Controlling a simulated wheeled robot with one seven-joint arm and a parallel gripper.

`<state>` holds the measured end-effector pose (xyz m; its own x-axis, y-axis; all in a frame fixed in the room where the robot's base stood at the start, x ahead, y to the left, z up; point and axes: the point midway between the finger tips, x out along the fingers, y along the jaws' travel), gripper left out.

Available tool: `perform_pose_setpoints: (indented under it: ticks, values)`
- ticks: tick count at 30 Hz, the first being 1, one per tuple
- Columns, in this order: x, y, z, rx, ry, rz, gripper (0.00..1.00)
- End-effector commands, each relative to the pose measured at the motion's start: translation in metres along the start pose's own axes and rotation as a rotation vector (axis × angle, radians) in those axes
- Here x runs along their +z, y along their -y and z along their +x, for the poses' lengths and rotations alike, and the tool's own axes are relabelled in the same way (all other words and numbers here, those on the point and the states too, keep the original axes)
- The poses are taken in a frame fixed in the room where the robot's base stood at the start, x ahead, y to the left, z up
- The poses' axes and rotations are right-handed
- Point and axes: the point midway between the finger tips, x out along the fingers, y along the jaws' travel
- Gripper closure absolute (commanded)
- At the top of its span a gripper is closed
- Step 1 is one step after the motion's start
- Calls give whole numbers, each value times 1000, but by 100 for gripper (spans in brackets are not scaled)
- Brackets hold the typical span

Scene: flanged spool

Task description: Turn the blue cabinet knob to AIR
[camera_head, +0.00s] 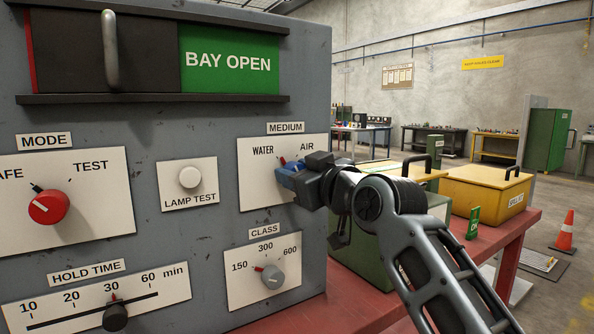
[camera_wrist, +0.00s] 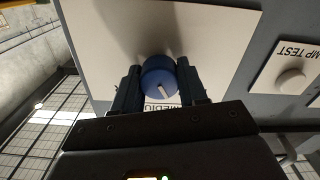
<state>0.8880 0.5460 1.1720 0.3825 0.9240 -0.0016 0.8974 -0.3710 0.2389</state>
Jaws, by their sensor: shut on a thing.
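The blue knob (camera_head: 287,174) is on the white MEDIUM plate (camera_head: 250,190) of the grey cabinet. WATER is printed at the plate's upper left and AIR at its upper right. A small red mark shows above the knob, between the two words. My gripper (camera_head: 303,181) reaches in from the right and partly hides the knob. In the wrist view the fingers of my gripper (camera_wrist: 159,88) are shut on the blue knob (camera_wrist: 157,76), one on each side. A short pale line shows on the knob's face, slanted.
The red MODE knob (camera_head: 48,207), the LAMP TEST button (camera_head: 190,177), the grey CLASS knob (camera_head: 272,277) and the HOLD TIME slider (camera_head: 115,316) are on the same panel. Green and yellow boxes stand on a red table (camera_head: 515,228) at the right, behind my arm.

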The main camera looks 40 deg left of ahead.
Motion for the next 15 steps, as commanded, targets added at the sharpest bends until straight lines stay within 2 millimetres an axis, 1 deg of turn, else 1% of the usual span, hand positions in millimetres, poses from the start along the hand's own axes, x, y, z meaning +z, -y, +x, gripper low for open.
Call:
perform_pose_setpoints:
  ticks: [2, 15]
  values:
    - [-4, 0, 0, -1, -4, 68, 88]
    - [-6, -2, 0, 0, -5, 485, 88]
